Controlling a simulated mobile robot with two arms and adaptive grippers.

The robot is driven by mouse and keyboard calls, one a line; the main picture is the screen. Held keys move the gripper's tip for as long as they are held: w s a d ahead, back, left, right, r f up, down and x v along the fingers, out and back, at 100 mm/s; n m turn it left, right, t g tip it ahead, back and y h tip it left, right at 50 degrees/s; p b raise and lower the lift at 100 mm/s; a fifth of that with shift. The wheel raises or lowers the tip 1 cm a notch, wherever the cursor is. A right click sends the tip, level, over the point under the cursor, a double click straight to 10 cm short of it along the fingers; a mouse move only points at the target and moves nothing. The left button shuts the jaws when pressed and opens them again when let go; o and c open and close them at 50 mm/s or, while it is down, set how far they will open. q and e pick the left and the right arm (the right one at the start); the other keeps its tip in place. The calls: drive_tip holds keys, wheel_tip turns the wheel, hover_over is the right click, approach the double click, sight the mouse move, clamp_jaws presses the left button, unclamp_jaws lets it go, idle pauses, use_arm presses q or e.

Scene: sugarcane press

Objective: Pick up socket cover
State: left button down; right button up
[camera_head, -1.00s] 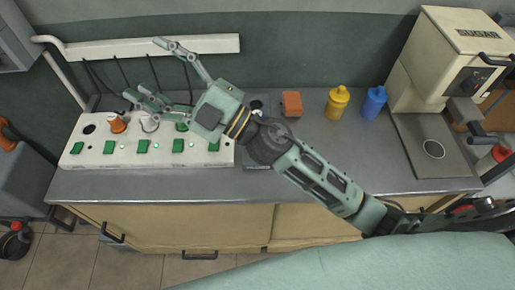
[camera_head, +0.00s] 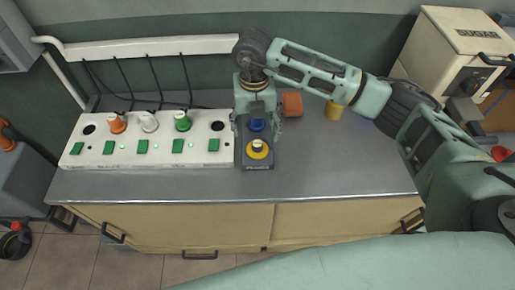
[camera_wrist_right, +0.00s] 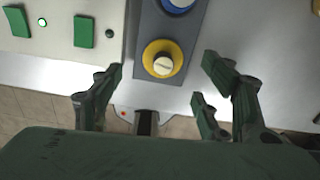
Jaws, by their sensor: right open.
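A dark holder (camera_head: 257,167) lies at the right end of the white socket panel (camera_head: 105,160). A yellow round piece with a pale knob (camera_head: 258,150) and a blue round piece (camera_head: 257,125) sit in it; I cannot tell for sure which piece is the socket cover. My right gripper (camera_head: 257,130) points down over the holder, open and empty, its fingers on either side. In the right wrist view, the yellow piece (camera_wrist_right: 163,60) shows between the open fingers (camera_wrist_right: 163,78), and the blue piece (camera_wrist_right: 178,4) is cut by the top edge. My left gripper is not in view.
The panel carries orange (camera_head: 117,123), white (camera_head: 149,122) and green (camera_head: 183,121) plugs and several green switches. A red-orange block (camera_head: 292,104) and a yellow bottle (camera_head: 334,111) stand to the right. A cream machine (camera_head: 460,40) is at far right. The front counter is clear.

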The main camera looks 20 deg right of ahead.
sight(256, 143)
drive_tip(key=f+p, duration=0.1)
drive_tip(key=f, duration=0.3)
drive_tip(key=f+p, duration=0.1)
drive_tip(key=f, duration=0.1)
drive_tip(key=shift+s+f+p, duration=0.3)
drive_tip(key=shift+f, duration=0.45)
drive_tip(key=c, duration=1.1)
